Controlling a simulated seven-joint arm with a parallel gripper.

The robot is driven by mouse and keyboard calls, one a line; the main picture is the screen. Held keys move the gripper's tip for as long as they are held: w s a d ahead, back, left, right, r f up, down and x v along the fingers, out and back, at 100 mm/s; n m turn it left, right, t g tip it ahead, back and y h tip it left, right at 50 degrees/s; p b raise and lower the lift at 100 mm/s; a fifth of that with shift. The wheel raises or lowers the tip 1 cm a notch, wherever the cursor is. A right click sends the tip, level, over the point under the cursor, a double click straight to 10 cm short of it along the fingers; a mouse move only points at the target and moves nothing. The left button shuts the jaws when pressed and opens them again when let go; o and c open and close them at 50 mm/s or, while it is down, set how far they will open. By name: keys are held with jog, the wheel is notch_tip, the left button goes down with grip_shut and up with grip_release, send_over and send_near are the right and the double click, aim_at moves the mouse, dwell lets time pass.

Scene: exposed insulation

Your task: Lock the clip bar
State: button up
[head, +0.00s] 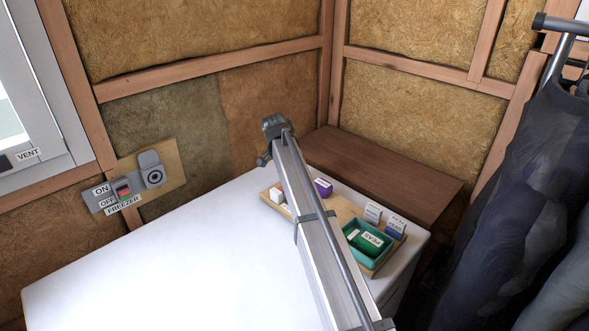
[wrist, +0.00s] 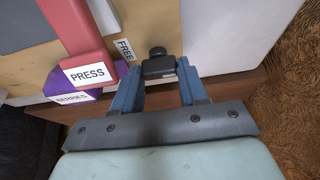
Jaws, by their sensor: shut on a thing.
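My gripper (wrist: 160,78) shows in the wrist view with its blue fingers closed on a small dark knob-topped block (wrist: 158,66), at the edge of the tan board. A red bar labelled PRESS (wrist: 82,48) stands left of the fingers, apart from them. It partly covers a purple box labelled BERRIES (wrist: 75,104). Which part is the clip bar, and whether it is latched, I cannot tell. In the head view my long grey arm crosses the white worktop (head: 150,255) and hides part of the board. The fingers cannot be made out there.
The board carries a purple box (head: 323,187), a green tray (head: 355,240) with a PEAS pack (head: 371,240) and small cards (head: 395,226). A dark wood ledge (head: 385,180) runs behind. A freezer switch (head: 123,190) is on the left wall. Dark clothing (head: 505,200) hangs right.

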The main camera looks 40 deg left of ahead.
jog(key=o, duration=1.1)
jog(key=shift+c, duration=0.2)
jog(key=shift+r, duration=0.1)
jog(key=v, duration=1.3)
jog(key=shift+r, duration=0.3)
jog(key=shift+s, duration=0.1)
